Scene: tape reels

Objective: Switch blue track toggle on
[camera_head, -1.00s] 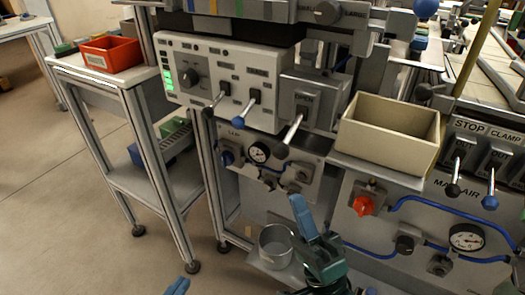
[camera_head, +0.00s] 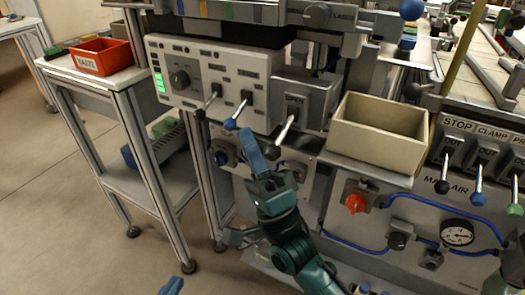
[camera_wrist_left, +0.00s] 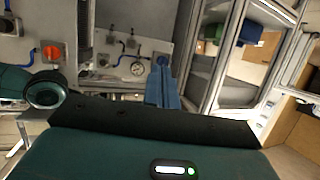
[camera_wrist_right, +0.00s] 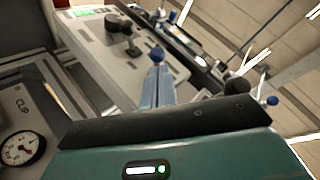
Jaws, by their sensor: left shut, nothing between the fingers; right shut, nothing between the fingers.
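The blue-tipped toggle lever (camera_head: 238,112) sticks out and down from the white control panel (camera_head: 205,62). A dark-tipped lever (camera_head: 207,102) is just left of it. My right gripper (camera_head: 246,138) is shut and empty, with its blue fingertips just below and right of the blue knob. In the right wrist view a blue knob (camera_wrist_right: 157,54) shows right at the tips of the shut fingers (camera_wrist_right: 157,72); I cannot tell whether they touch. My left gripper (camera_head: 172,286) is low at the bottom edge, far from the panel. Its fingers (camera_wrist_left: 160,75) are shut and empty in the left wrist view.
A silver lever (camera_head: 286,126) under the OPEN label is right of the blue toggle. A beige box (camera_head: 378,145) stands further right. A red knob (camera_head: 355,203) and gauge (camera_head: 458,233) sit on the lower panel. A red bin (camera_head: 102,58) is on the left cart.

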